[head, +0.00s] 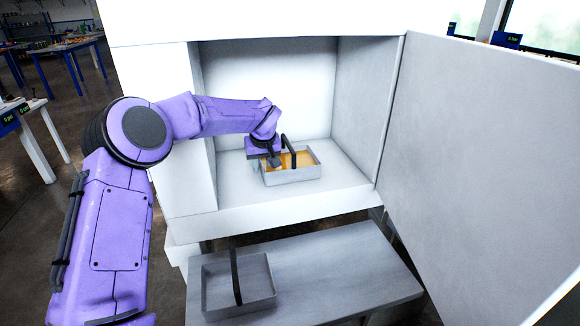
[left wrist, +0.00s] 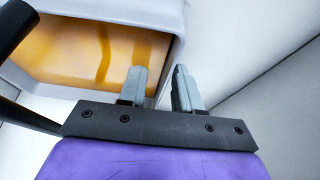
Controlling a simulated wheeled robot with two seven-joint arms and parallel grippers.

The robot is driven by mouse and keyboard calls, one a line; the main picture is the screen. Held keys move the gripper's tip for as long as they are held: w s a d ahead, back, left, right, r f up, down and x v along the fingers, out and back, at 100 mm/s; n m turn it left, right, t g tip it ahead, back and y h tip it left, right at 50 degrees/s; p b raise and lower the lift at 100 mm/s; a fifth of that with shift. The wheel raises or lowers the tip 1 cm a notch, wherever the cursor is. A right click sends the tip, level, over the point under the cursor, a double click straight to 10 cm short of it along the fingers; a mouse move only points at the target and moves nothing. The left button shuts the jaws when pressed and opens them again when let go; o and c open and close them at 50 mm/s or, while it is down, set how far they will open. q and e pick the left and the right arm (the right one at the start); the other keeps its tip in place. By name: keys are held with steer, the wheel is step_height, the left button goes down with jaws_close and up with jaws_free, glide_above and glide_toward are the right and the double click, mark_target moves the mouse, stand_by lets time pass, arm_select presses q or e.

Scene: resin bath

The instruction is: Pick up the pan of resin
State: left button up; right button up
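The pan of resin (head: 297,176) is a grey rectangular tray with amber liquid and a black arched handle (head: 288,150). It stands on the floor of the open white cabinet. My left gripper (head: 275,161) is at the pan, close to the handle's left side. In the left wrist view, its two grey fingers (left wrist: 160,75) are apart, with a clear gap, near the pan's edge (left wrist: 170,20). The handle (left wrist: 15,25) shows at the left there, outside the fingers. I cannot tell whether the fingers touch the pan. My right gripper is not in view.
The cabinet door (head: 485,170) stands open at the right. Cabinet walls enclose the pan at the sides and back. Below, a grey bench (head: 340,275) carries an empty grey pan (head: 262,297) with a black handle. The bench's right part is clear.

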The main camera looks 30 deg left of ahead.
arm_select(q)
steer(key=shift+s+r, duration=0.2)
steer(key=shift+r, duration=0.05)
steer(key=shift+s+r, duration=0.1)
steer(key=shift+s, duration=0.05)
steer(key=shift+c, duration=1.2)
jaws_close()
